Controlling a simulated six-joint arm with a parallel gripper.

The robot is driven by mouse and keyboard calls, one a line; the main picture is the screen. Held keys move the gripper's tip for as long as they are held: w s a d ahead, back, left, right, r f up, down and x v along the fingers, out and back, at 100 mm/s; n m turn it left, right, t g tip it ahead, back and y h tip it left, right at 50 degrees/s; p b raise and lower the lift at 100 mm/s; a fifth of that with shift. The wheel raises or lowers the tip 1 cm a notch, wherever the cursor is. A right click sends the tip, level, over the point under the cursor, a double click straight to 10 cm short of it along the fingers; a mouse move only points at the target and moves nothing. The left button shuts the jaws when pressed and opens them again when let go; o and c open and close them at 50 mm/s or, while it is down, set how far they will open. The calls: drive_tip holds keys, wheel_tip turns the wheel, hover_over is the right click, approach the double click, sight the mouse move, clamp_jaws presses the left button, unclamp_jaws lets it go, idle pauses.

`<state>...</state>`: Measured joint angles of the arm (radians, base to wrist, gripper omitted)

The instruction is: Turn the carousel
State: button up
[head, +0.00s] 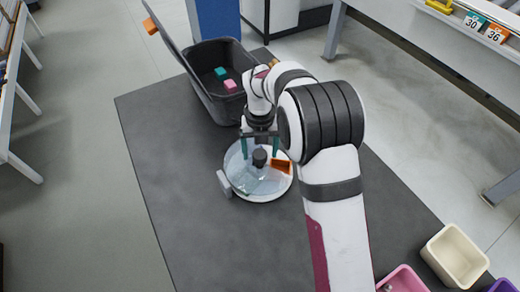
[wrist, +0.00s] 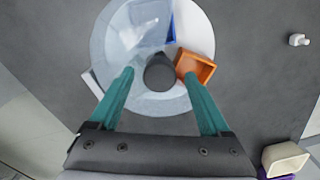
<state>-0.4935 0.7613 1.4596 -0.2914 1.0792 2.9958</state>
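The carousel (head: 268,195) is a round white disc under a clear cover, with a dark knob (head: 260,157) at its centre. It also fills the top middle of the wrist view (wrist: 205,35). An orange open box (head: 282,167) sits at its right side, and a blue piece (wrist: 171,30) shows beyond the knob in the wrist view. A grey tab (head: 224,184) stands at the left rim. My gripper (head: 262,158) is open over the carousel, its teal fingers on either side of the knob. Gaps show between fingers and knob (wrist: 160,72); their height difference is unclear.
A black bin (head: 207,95) with teal and pink blocks stands behind the carousel. A cream bin (head: 455,255) and a pink bin (head: 403,279) are at the lower right. The dark mat (head: 185,235) is clear left and in front of the carousel.

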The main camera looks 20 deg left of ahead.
wheel_tip(320, 180, up, 16)
idle(0.3)
drive_tip(key=shift+f, duration=0.1)
wheel_tip(320, 180, down, 16)
drive_tip(key=n, duration=1.8)
clamp_jaws()
